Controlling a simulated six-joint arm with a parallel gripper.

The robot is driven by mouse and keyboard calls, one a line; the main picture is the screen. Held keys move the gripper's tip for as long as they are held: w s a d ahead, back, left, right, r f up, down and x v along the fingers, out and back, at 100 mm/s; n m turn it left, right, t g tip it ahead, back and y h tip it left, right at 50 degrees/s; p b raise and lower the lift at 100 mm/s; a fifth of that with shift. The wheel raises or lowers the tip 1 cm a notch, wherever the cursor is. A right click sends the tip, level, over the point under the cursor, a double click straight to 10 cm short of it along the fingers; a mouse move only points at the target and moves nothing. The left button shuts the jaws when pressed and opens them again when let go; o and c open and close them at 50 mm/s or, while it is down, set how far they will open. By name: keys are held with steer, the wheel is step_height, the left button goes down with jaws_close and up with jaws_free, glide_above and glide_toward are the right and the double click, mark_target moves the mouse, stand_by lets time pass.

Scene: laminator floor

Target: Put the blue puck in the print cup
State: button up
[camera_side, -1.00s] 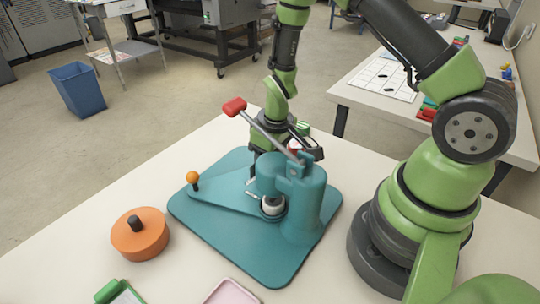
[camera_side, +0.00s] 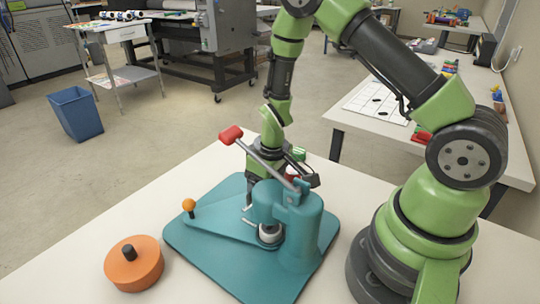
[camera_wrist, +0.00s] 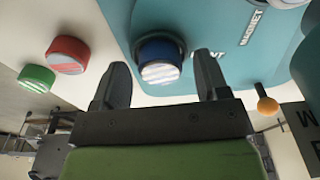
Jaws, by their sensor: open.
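The blue puck (camera_wrist: 158,50), with a white striped face, shows in the wrist view. It sits at the dark-rimmed print cup (camera_wrist: 181,43) on the teal base (camera_wrist: 118,12), beside partly hidden lettering ending in "NT". It looks inside the rim; how deep it sits I cannot tell. My gripper (camera_wrist: 161,64) is open, with one finger on each side of the puck and visible gaps between. In the side view my gripper (camera_side: 249,192) is low behind the teal press (camera_side: 300,228), which hides the blue puck and print cup.
A red puck (camera_wrist: 68,54) and green puck (camera_wrist: 37,78) lie on the table beyond the base. The press's red-handled lever (camera_side: 231,135) rises close to my wrist. An orange-knobbed arm (camera_side: 189,205) and an orange round block (camera_side: 134,265) are left.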

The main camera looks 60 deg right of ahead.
steer(key=s+a+r+m+t, duration=0.1)
steer(key=s+r+t, duration=0.15)
steer(key=r, duration=0.95)
steer(key=s+a+r+m+t, duration=0.15)
steer(key=s+r, duration=0.25)
steer(key=r, duration=0.8)
steer(key=s+a+r+m+t+y, duration=0.1)
steer(key=s+r, duration=0.3)
steer(key=s, duration=0.4)
steer(key=shift+s+a+r+m+t+y, duration=0.15)
steer(key=shift+s+a+m+t+y, duration=0.2)
steer(key=shift+a+m+y, duration=0.35)
